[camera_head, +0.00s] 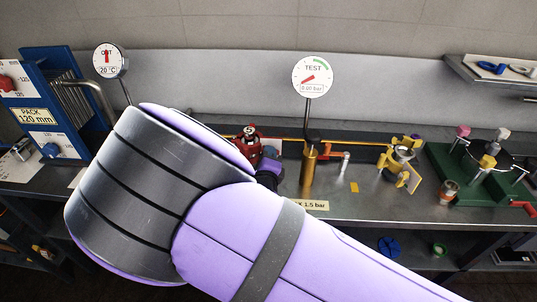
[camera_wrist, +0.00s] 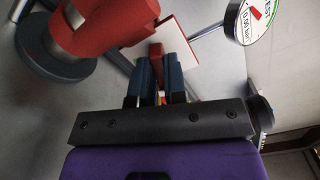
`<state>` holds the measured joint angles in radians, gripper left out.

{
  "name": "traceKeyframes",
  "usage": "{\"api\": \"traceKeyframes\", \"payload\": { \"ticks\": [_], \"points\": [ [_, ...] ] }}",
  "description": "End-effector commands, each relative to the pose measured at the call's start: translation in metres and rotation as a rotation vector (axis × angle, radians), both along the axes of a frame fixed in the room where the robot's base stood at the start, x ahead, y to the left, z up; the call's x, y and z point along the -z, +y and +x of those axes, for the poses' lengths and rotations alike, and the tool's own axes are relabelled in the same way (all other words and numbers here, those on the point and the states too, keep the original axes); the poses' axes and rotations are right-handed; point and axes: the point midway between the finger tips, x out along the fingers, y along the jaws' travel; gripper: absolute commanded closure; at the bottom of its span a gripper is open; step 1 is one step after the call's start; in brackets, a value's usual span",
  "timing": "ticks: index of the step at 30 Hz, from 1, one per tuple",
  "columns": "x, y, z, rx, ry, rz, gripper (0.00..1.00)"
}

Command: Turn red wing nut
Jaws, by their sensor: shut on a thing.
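In the wrist view, my gripper (camera_wrist: 160,72) has its blue fingers close together on a narrow red piece, which I take for the red wing nut (camera_wrist: 155,50). Only its end shows above the fingertips; the rest is hidden between them. A larger red body (camera_wrist: 100,25) on a grey round flange is just beyond, with a white plate behind the red piece. In the head view, the red fitting (camera_head: 250,145) shows behind my purple arm, which hides much of this spot.
A TEST gauge (camera_head: 312,77) stands beside a brass post (camera_head: 308,170), close to my gripper's right. A yellow clamp piece (camera_head: 400,155) and a green stand (camera_head: 450,180) are farther right. A blue plate rack (camera_head: 45,100) and another gauge (camera_head: 110,60) are left.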

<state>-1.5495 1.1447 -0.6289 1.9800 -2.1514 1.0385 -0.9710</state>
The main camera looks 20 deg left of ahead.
Motion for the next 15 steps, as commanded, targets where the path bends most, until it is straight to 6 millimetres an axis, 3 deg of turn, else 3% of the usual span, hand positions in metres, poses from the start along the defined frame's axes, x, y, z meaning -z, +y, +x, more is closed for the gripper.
{"api": "traceKeyframes", "payload": {
  "ticks": [15],
  "points": [
    [0.0031, 0.0004, -0.0003, -0.001, -0.115, -0.478, 1.00]
  ]
}}
